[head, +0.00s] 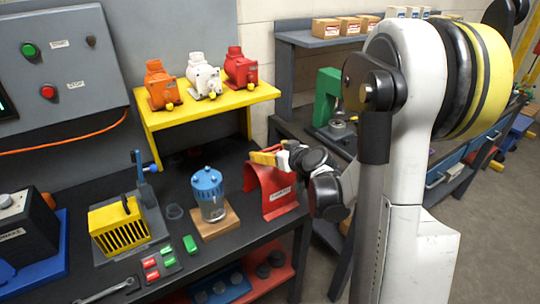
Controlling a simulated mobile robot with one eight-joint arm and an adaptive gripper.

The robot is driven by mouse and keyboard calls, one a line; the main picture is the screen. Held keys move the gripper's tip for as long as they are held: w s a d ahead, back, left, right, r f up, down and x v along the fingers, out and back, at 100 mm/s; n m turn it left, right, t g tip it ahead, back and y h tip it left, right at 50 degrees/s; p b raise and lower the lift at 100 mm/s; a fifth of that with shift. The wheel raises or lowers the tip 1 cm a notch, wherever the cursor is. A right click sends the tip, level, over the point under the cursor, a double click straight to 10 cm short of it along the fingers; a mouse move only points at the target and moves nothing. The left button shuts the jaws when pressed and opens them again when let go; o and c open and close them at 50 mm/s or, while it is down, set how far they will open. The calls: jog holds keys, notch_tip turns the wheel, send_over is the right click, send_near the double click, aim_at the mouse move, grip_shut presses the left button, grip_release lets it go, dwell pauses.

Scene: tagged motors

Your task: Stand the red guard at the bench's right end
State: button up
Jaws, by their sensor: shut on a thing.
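The red guard (273,193) is an arched red piece with a white label on its front. It is upright at the bench's right end, to the right of the clear jar with a blue lid (209,194). I cannot tell whether its feet touch the dark bench top (190,258) or hang just above it. My gripper (264,159) comes in from the right and is shut on the guard's upper edge. The far side of the grip is hidden.
The jar stands on a wooden block (215,223) close to the guard's left. A yellow shelf (210,104) with orange, white and red motors stands behind. A yellow slotted box (119,227) is further left. A second bench with a green press (327,97) is at right.

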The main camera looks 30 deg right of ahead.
jog(key=shift+f, duration=0.2)
jog(key=o, duration=1.3)
jog(key=shift+c, duration=0.2)
jog(key=shift+r, duration=0.15)
jog(key=p+v, duration=0.3)
jog(key=v, duration=0.9)
jog(key=s+a+r+g+y, duration=0.1)
jog(key=s+a+g, duration=0.35)
jog(key=a, duration=1.05)
jog(key=s+a+r+g+h, duration=0.1)
jog(key=s+a, duration=0.3)
jog(key=s, duration=0.7)
jog(key=shift+s+r+g, duration=0.2)
jog(key=shift+g, duration=0.25)
